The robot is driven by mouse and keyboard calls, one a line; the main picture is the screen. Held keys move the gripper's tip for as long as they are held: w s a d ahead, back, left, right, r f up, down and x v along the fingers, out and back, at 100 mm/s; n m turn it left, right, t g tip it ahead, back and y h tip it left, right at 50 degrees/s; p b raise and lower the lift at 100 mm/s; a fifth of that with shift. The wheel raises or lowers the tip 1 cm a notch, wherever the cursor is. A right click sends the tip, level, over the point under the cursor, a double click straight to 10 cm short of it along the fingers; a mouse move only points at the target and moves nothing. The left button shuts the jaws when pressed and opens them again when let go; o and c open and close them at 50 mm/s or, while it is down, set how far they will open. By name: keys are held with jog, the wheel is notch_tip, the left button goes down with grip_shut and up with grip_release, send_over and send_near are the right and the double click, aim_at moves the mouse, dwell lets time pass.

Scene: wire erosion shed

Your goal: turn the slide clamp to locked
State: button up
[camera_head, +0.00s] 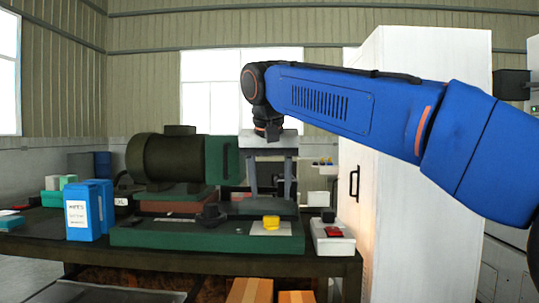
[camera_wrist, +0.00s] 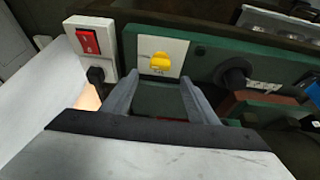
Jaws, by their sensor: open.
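A yellow knob (camera_head: 271,222) sits on a pale plate (camera_head: 285,230) at the right end of the green machine base. It also shows in the wrist view (camera_wrist: 160,61), with small lettering below it that I cannot read. A black knob (camera_head: 210,215) stands further left on the same base; in the wrist view it is at the right (camera_wrist: 234,75). No readable label tells which one is the slide clamp. My gripper (camera_head: 271,192) points down just above and behind the yellow knob, open and empty. In the wrist view its two fingers (camera_wrist: 159,92) are apart, with the knob beyond them.
A box with a red switch (camera_head: 333,232) and a black plug (camera_wrist: 96,76) stands close to the right of the plate. A motor (camera_head: 165,158) and blue boxes (camera_head: 84,211) are further left on the bench. A white cabinet (camera_head: 400,240) stands at the right.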

jog(key=v, duration=1)
jog(key=s+d+f, duration=0.4)
jog(key=d+f, duration=0.5)
jog(key=d, duration=0.1)
jog(key=s+d+f, duration=0.3)
jog(key=d+f, duration=0.6)
jog(key=d, duration=0.1)
jog(key=s+d+f, duration=0.3)
jog(key=s+f, duration=0.2)
jog(key=f, duration=0.4)
jog(key=s+d+f, duration=0.3)
jog(key=s+f, duration=0.3)
jog(key=f, duration=0.3)
jog(key=s+d+f, duration=0.4)
jog(key=s+f, duration=0.1)
jog(key=f, duration=0.4)
jog(key=shift+s+f+n, duration=0.3)
jog(key=shift+s+f, duration=0.1)
jog(key=shift+d, duration=0.15)
